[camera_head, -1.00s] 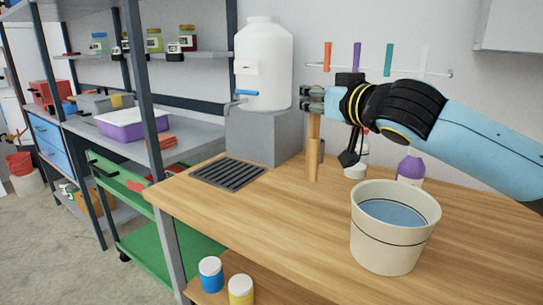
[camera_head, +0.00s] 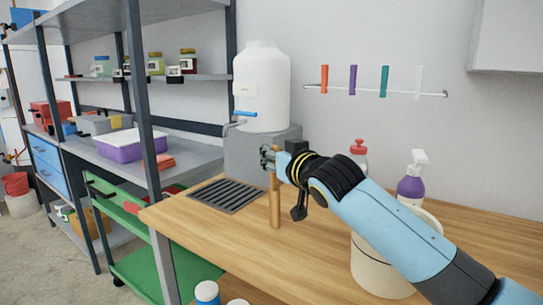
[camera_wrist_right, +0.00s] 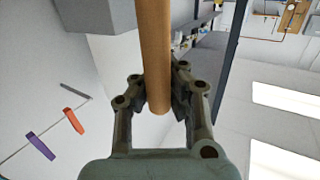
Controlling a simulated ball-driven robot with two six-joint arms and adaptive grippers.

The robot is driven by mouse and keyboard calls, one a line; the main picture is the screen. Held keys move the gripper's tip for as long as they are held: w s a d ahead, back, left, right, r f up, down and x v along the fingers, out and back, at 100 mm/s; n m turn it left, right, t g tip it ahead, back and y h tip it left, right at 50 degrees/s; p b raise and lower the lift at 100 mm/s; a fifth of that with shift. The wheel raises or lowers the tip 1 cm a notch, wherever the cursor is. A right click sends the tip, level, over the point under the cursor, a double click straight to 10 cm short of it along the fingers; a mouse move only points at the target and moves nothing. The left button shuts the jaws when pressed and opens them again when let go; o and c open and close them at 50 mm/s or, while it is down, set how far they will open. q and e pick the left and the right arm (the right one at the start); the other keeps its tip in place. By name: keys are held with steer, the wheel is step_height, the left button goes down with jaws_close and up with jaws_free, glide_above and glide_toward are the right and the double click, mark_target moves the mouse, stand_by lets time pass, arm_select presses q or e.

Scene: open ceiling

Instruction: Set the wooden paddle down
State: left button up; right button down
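The wooden paddle (camera_head: 275,206) stands upright over the wooden worktop, in front of the grey block and just right of the drain grate. Its lower end is at or just above the worktop; I cannot tell whether it touches. My right gripper (camera_head: 268,158) is shut around the upper part of the paddle. In the right wrist view the paddle's round shaft (camera_wrist_right: 155,50) sits between the fingers of my right gripper (camera_wrist_right: 158,95), with its rounded end near the palm. My left gripper is not in view.
A dark drain grate (camera_head: 228,194) lies left of the paddle. A white water container (camera_head: 262,95) stands on a grey block behind. My arm partly covers a bucket (camera_head: 368,270).

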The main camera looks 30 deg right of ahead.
steer(key=c, duration=2)
jaws_free()
steer(key=shift+f, duration=0.15)
steer(key=o, duration=0.5)
steer(key=shift+r, duration=0.25)
steer(key=s, duration=0.4)
steer(key=s+a, duration=0.1)
steer(key=s, duration=0.3)
steer(key=s+r, duration=0.1)
steer(key=s, duration=0.3)
steer(key=shift+a, duration=0.2)
steer(key=shift+f, duration=0.1)
